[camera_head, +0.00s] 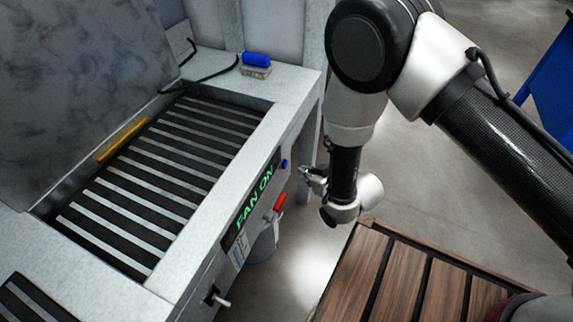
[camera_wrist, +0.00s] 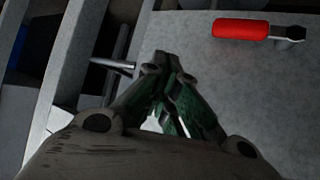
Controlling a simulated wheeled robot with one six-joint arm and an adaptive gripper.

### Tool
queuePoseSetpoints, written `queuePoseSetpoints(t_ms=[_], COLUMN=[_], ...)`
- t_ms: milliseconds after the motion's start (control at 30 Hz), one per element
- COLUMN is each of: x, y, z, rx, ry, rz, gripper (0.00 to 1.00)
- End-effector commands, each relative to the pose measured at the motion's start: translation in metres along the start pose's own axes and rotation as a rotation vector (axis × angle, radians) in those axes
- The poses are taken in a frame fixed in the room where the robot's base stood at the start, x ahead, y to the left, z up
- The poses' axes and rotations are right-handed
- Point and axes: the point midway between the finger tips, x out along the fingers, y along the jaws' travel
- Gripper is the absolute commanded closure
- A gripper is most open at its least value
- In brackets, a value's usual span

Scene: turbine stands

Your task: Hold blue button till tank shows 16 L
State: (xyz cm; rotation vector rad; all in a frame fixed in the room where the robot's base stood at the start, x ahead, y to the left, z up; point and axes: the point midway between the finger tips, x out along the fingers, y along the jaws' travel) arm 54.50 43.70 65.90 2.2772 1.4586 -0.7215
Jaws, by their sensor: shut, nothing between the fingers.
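A small blue button (camera_head: 284,164) sits on the front face of the grey bench, near its right end. My gripper (camera_head: 305,171) is just to the right of the button in the head view, and a gap shows between them. In the wrist view my gripper (camera_wrist: 162,62) is shut and empty, its fingertips together. The blue button cannot be made out for sure in the wrist view. No tank litre reading shows; the green display (camera_head: 254,198) on the bench front reads "FAN ON".
A red handle (camera_head: 279,202) sticks out below the button; it also shows in the wrist view (camera_wrist: 241,29). A grey lever (camera_head: 218,299) is further down the front. A blue-topped block (camera_head: 256,60) lies on the bench. A wooden slatted platform (camera_head: 400,278) is at lower right.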

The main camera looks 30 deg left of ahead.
Motion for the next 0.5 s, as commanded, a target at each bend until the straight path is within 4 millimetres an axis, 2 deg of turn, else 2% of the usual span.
queuePoseSetpoints(t_ms=[233,500], x=[-0.016,-0.019], y=[0.012,0.013], z=[0.013,0.018], rx=[0.0,-0.001], ry=[-0.004,-0.011], rz=[0.001,-0.001], gripper=[1.0,1.0])
